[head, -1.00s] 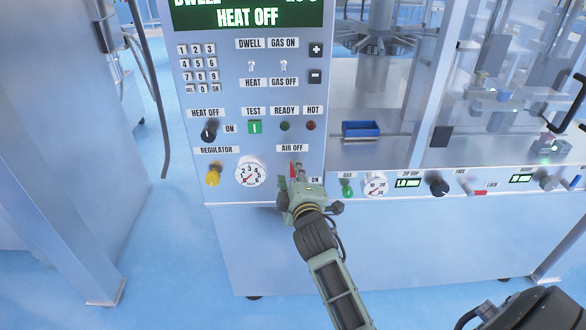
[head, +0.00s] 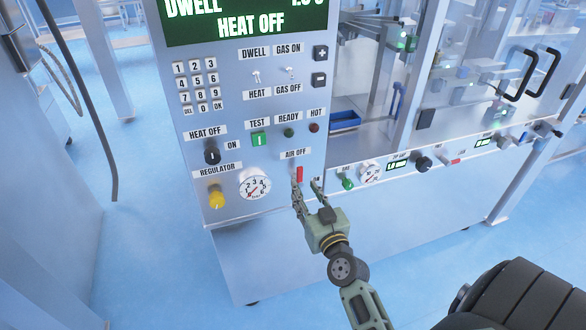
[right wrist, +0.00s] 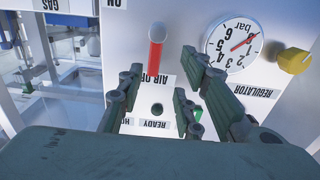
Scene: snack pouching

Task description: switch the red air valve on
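The red air valve handle (head: 299,174) is on the panel below the AIR OFF label (head: 295,154). It stands upright, in line with that label. In the right wrist view, which is upside down, the red handle (right wrist: 156,48) shows clearly beside the AIR OFF lettering. My right gripper (head: 306,182) is open, its fingers spread just in front of and below the valve. In the right wrist view nothing is between the fingers (right wrist: 160,85), and the handle appears apart from them. The ON label beside the valve is mostly hidden by a finger in the head view. My left gripper is not in view.
The pressure gauge (head: 254,186) and yellow regulator knob (head: 216,198) sit left of the valve. The green gas knob (head: 347,183) is to its right. The display (head: 245,22) reads HEAT OFF. A blue tray (head: 344,120) lies behind.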

